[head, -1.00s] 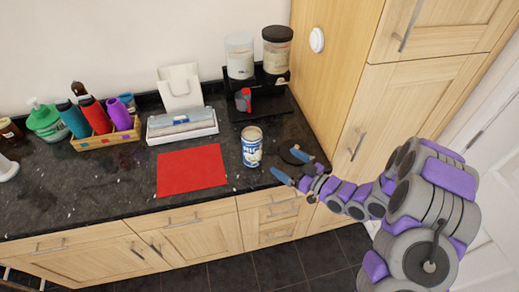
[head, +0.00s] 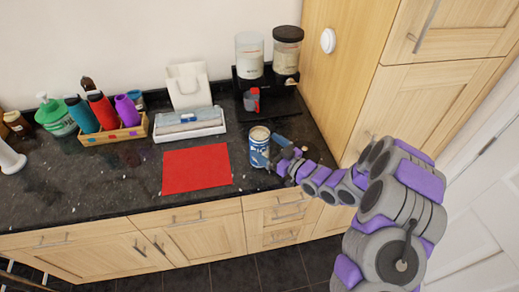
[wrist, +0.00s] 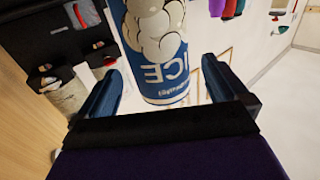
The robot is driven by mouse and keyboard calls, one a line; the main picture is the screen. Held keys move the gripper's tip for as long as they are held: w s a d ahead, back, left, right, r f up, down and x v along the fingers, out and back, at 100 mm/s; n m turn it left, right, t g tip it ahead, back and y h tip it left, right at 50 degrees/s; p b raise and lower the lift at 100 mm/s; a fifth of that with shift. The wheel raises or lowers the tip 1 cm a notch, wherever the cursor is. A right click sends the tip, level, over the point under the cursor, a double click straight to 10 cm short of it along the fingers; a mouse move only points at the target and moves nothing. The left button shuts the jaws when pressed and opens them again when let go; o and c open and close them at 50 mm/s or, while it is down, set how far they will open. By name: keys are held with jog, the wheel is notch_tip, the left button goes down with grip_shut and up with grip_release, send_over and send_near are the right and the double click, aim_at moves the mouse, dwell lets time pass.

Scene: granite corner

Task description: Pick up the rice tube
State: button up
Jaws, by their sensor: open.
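The rice tube (head: 259,147) is a blue and white can with a pale lid. It stands upright on the dark worktop, just right of the red mat. In the wrist view the tube (wrist: 156,55) stands large ahead, its printed side showing between the two blue fingers. My gripper (head: 277,154) is at the tube's right side in the head view, with the fingers apart. The wrist view shows my gripper (wrist: 158,88) open, one finger on either side of the tube's end. I cannot tell whether either finger touches it.
The red mat (head: 197,169) lies left of the tube. Behind are a white tray (head: 188,126), a black stand (head: 266,101) with jars, and a red and grey item (head: 251,99). A wooden crate (head: 112,134) of bottles stands left. A tall cupboard (head: 345,60) bounds the right.

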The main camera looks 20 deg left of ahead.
aim_at(254, 130)
jog(key=shift+b+x, duration=0.6)
jog(key=shift+x, duration=2.6)
jog(key=shift+f, duration=0.1)
jog(key=c, duration=1.3)
jog(key=shift+r, duration=0.6)
notch_tip(254, 130, up, 3)
jog(key=shift+f+p, duration=0.2)
jog(key=shift+p, duration=0.3)
jog(key=s+d, duration=0.2)
jog(key=s, duration=0.2)
jog(key=s+d+r+p, duration=0.1)
jog(key=s+d, duration=0.2)
jog(key=s, duration=0.2)
jog(key=s+d, duration=0.3)
jog(key=s, duration=0.1)
jog(key=shift+s+d+r, duration=0.15)
jog(key=shift+s+d, duration=0.05)
jog(key=shift+s, duration=0.15)
